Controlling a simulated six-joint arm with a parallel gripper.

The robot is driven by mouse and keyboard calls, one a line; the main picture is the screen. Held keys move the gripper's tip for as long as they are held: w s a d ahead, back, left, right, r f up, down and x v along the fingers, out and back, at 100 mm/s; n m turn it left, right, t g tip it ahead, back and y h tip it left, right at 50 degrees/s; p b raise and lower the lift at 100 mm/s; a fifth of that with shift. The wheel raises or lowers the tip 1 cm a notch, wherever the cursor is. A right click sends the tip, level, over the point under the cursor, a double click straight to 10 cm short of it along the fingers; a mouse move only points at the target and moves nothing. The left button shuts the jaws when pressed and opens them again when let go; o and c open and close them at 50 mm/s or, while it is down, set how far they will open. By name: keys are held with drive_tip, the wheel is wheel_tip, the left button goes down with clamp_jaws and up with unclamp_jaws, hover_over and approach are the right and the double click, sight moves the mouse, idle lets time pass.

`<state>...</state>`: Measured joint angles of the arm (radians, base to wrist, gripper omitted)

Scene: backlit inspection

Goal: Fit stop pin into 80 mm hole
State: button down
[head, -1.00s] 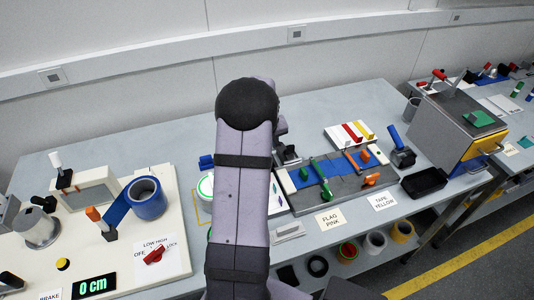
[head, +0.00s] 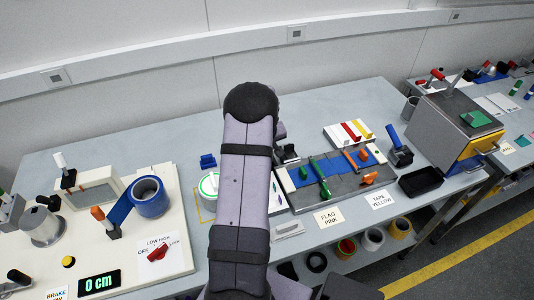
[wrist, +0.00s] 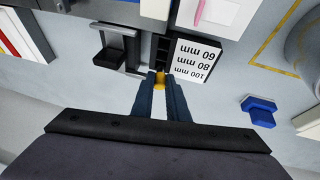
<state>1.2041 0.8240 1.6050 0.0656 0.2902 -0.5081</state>
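My gripper (wrist: 160,88) is in the wrist view, its two dark fingers close together on a small yellow piece, which looks like the stop pin (wrist: 160,79). Most of the pin is hidden between the fingers. Just beyond the fingertips is a dark strip with a row of openings (wrist: 162,52). Beside it a white label (wrist: 195,61) reads 60, 80 and 100 mm, upside down, with the 100 mm line nearest my gripper. I cannot tell whether the pin touches the strip. In the head view my arm hides the gripper and the strip.
In the wrist view a dark-and-grey fixture (wrist: 120,45) stands left of the strip, and a blue knob-like part (wrist: 259,110) lies to the right.

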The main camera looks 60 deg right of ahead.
drive_tip(key=shift+r, duration=0.1)
wheel_tip(320, 180, up, 10)
drive_tip(key=b, duration=0.4)
drive_tip(key=w+f+t+b, duration=0.2)
drive_tip(key=w+b, duration=0.2)
drive_tip(key=b, duration=0.9)
drive_tip(key=s+a+r+m+g+h+b, duration=0.1)
drive_tip(key=s+m+g, duration=0.3)
drive_tip(key=m, duration=0.5)
drive_tip(key=shift+s+a+r+h, duration=0.45)
drive_tip(key=shift+s+h, duration=0.15)
drive_tip(key=shift+s, duration=0.4)
drive_tip(key=shift+f, duration=0.1)
